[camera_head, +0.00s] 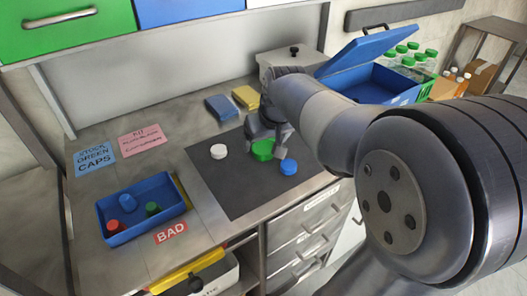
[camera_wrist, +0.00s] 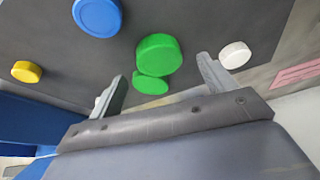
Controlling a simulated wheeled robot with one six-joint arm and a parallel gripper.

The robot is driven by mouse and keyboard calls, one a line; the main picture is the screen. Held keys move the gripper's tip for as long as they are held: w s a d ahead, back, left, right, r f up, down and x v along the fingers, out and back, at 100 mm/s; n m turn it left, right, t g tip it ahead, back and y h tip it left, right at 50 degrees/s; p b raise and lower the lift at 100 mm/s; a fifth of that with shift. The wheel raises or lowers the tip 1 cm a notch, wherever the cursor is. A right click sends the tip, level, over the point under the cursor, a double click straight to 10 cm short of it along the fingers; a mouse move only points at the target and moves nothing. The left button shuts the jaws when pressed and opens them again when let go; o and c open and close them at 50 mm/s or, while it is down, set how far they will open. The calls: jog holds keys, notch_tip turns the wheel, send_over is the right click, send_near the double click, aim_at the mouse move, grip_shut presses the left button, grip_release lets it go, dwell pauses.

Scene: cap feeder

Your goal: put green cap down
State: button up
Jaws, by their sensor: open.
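A green cap (camera_head: 263,150) lies on the dark mat (camera_head: 235,190), right beneath my gripper (camera_head: 267,142). In the wrist view the green cap (camera_wrist: 158,54) shows just beyond and between my fingertips (camera_wrist: 161,68), with a gap to each finger. A second green round piece (camera_wrist: 150,85) shows partly behind it, nearer the palm. My gripper is open. A blue cap (camera_head: 289,167) and a white cap (camera_head: 218,151) lie to either side on the mat. A yellow cap (camera_wrist: 26,71) shows in the wrist view. My arm hides part of the mat in the head view.
A blue tray (camera_head: 112,238) with several coloured pieces stands at left, near a red BAD label (camera_head: 171,232). A blue "stock green caps" card (camera_head: 95,158) and a pink card (camera_head: 142,140) lie behind it. An open blue box (camera_head: 385,82) stands back right. The mat's front left is clear.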

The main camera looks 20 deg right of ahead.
aim_at(263, 148)
jog(key=shift+x, duration=1.55)
jog(key=shift+s, duration=0.1)
jog(key=shift+c, duration=0.3)
jog(key=c, duration=1.1)
jog(key=shift+o, duration=0.2)
notch_tip(263, 148, up, 10)
jog(key=p, duration=0.1)
jog(key=shift+p, duration=0.35)
